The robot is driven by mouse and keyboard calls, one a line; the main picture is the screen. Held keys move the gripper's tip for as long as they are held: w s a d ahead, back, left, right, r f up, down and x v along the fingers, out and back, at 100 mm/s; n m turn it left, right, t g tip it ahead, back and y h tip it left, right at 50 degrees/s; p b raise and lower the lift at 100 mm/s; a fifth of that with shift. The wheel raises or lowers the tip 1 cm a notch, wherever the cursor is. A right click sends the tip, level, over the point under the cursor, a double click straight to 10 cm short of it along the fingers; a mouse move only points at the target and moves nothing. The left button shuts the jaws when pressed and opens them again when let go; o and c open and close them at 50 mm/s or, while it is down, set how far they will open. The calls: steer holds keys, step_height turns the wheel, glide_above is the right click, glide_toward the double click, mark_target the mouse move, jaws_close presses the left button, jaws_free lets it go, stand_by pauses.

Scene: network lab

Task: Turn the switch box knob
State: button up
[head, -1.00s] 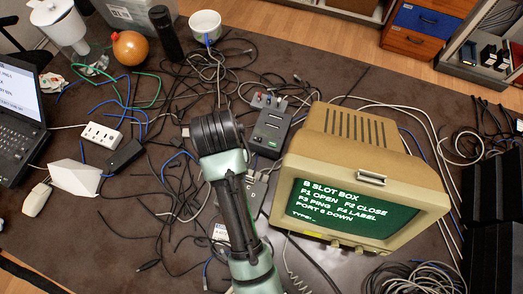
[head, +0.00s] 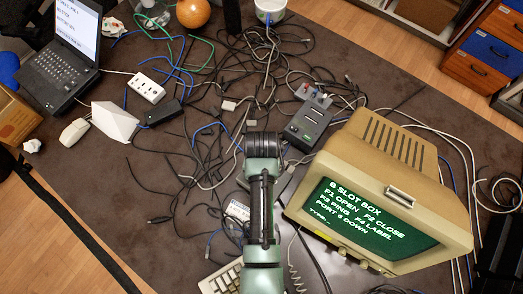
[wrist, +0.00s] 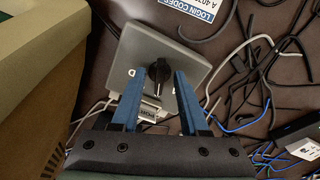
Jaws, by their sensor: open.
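The grey switch box (wrist: 140,50) is in the upper middle of the wrist view, tilted in the picture. Its black knob (wrist: 160,70) stands on its face, and a letter D shows left of the knob. My gripper (wrist: 158,77) is open, its two blue fingers apart, with the knob showing between their tips. A gap shows between the knob and each finger; whether the fingers reach down to its height I cannot tell. In the head view my arm hides the gripper and most of the box.
The beige monitor (head: 400,130) stands close on the right of my arm. A dark device with plugs (head: 308,125) stands beyond. Many loose cables (head: 215,85) cover the table. A white card with blue print (wrist: 199,7) lies past the box. A keyboard (head: 222,278) is at the near edge.

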jaws_close()
steer(key=shift+n+p, duration=0.35)
steer(key=shift+n, duration=0.05)
steer(key=n+p, duration=0.1)
steer(key=n, duration=0.1)
steer(key=shift+r+n+p, duration=0.1)
steer(key=shift+n+p, duration=0.2)
steer(key=shift+p, duration=0.1)
steer(key=shift+d+n+p, duration=0.1)
steer(key=shift+n+p, duration=0.8)
steer(key=shift+n, duration=1.3)
jaws_free()
